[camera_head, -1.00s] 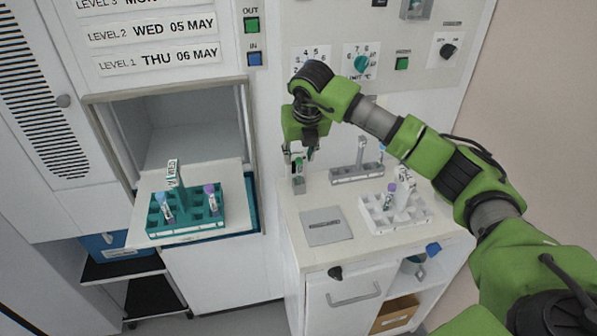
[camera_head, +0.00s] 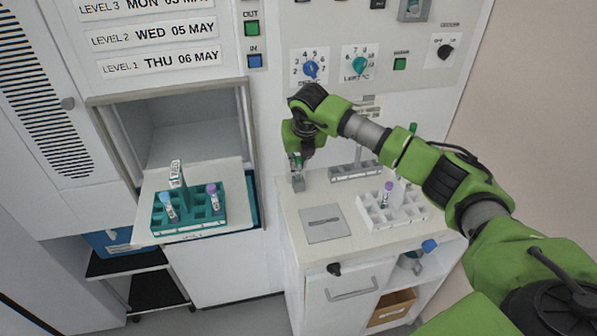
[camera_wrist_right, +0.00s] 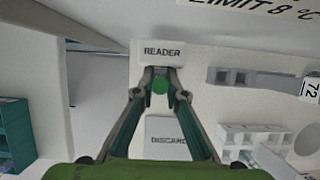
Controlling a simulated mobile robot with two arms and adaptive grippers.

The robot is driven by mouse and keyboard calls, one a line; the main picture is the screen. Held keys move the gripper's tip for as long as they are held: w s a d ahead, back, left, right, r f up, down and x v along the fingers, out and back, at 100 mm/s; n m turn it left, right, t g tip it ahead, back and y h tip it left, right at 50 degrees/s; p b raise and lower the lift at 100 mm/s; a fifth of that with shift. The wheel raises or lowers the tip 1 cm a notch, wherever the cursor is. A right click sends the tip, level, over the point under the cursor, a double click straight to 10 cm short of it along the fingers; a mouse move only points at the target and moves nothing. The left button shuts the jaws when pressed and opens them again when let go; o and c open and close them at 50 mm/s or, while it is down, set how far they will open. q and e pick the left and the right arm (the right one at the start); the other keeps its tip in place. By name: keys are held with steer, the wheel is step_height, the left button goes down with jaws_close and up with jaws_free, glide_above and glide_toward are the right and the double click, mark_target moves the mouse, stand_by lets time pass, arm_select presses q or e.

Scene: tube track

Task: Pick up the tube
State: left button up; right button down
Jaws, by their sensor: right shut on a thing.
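My right gripper (camera_head: 297,162) is at the small grey reader block (camera_head: 298,184) on the white counter. In the right wrist view, the fingertips close around a tube with a round green cap (camera_wrist_right: 159,86), right in front of the block labelled READER (camera_wrist_right: 163,52). The tube's body is mostly hidden below its cap, so I cannot tell whether it sits in the reader. Other tubes stand in racks: a blue-capped one (camera_head: 169,208) and a purple-capped one (camera_head: 213,198) in the teal rack (camera_head: 188,226), and a purple-capped one (camera_head: 387,193) in the white rack (camera_head: 382,222). My left gripper is out of view.
The teal rack stands on a tray at the open hatch (camera_head: 190,130). A grey discard plate (camera_head: 325,223) lies in front of the reader. A grey holder (camera_head: 355,172) stands at the counter's back. Dials and buttons line the wall behind my arm.

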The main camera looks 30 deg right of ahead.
steer(key=shift+r+b, duration=0.45)
step_height(320, 180, up, 2)
steer(key=shift+r+b, duration=0.1)
steer(key=shift+b, duration=0.8)
steer(key=s+a+r+b, duration=0.5)
steer(key=s+r, duration=0.5)
steer(key=s, duration=0.2)
steer(key=shift+s+a, duration=0.35)
steer(key=shift+a, duration=0.15)
steer(key=shift+w, duration=0.1)
